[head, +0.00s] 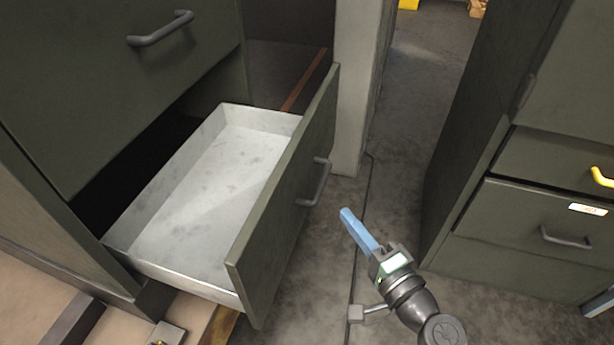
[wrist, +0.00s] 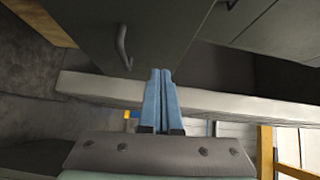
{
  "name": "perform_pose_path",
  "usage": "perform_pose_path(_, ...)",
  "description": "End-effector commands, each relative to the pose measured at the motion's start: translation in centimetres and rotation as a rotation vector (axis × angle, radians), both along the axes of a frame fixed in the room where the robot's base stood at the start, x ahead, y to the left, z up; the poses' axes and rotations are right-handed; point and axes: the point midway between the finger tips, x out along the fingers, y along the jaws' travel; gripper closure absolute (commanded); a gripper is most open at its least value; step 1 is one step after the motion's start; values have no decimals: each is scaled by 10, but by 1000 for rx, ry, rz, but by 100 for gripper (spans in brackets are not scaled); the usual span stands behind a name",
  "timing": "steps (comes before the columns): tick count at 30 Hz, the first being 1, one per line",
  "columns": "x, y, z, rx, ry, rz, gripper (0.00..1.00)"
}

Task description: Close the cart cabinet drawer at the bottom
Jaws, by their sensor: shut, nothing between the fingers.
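The bottom drawer (head: 205,190) of the dark green cart cabinet (head: 110,75) is pulled well out, and its pale inside looks empty. Its green front panel (head: 285,200) carries a grey bar handle (head: 315,183). My gripper (head: 350,222) has blue fingers, shut with nothing between them. In the head view it is to the right of the drawer front and handle, apart from them. In the wrist view the shut fingertips (wrist: 160,75) point toward a green panel (wrist: 160,30) with a bar handle (wrist: 122,45) to their left.
Another green cabinet (head: 530,190) with closed drawers stands on the right. A pale post or wall end (head: 355,90) stands behind the open drawer. Grey floor (head: 385,190) lies free between the two cabinets.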

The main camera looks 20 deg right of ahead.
Motion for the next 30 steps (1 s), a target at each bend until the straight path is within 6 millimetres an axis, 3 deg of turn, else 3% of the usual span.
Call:
perform_pose_path(5, -2, -4, -9, 68, -2, -9, 100)
perform_pose_path(20, 94, 16, -9, 63, -3, -6, 100)
perform_pose_path(24, 104, 35, -8, 62, -1, -6, 100)
perform_pose_path(30, 112, 47, -8, 61, -1, -8, 100)
